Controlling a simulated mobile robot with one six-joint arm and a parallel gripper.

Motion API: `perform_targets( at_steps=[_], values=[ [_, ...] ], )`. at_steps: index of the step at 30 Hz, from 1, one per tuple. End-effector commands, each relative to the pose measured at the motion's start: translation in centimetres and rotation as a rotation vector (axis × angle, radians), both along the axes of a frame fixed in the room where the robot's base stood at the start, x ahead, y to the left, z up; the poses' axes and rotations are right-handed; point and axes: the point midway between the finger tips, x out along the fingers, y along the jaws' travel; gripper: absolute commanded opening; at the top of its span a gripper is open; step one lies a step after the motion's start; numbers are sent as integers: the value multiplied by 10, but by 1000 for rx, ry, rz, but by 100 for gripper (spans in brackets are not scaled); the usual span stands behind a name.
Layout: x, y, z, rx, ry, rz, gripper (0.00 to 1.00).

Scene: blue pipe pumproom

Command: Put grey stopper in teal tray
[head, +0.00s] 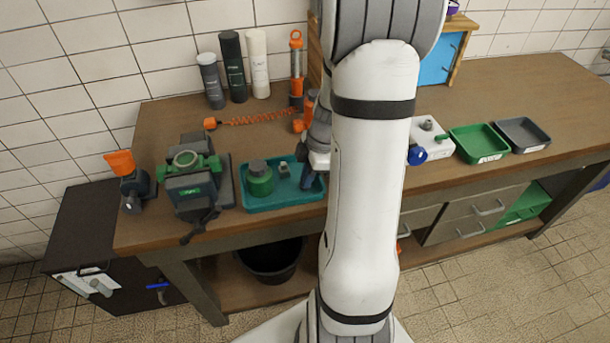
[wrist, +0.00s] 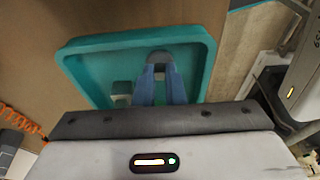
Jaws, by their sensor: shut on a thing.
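The teal tray (head: 285,201) lies on the workbench and also fills the upper middle of the wrist view (wrist: 85,55). A green jar (head: 260,183) with a dark lid and a small grey-green item (head: 284,170) sit in it. The small item also shows in the wrist view (wrist: 122,91). My gripper (head: 309,181) is low over the tray's right part. In the wrist view its blue fingers (wrist: 161,72) are shut on a small dark grey thing, apparently the grey stopper (wrist: 160,57), mostly hidden by the fingers. I cannot tell whether it touches the tray floor.
A green-and-grey vice-like device (head: 190,185) stands close left of the tray. An orange coiled cord (head: 258,118) and several bottles (head: 232,65) are behind. A white box (head: 432,138), a green tray (head: 480,140) and a dark grey tray (head: 522,134) are on the right.

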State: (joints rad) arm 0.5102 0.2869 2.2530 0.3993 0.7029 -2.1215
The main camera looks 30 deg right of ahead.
Motion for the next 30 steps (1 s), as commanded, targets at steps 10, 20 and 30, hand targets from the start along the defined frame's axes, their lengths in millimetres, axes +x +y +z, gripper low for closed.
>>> perform_targets(
  at_steps=[10,20,30],
  values=[
    [0,0,-2,0,0,-1,22],
    [0,-1,-2,0,0,-1,32],
    [-2,-11,37,-4,-6,-4,32]
  ],
)
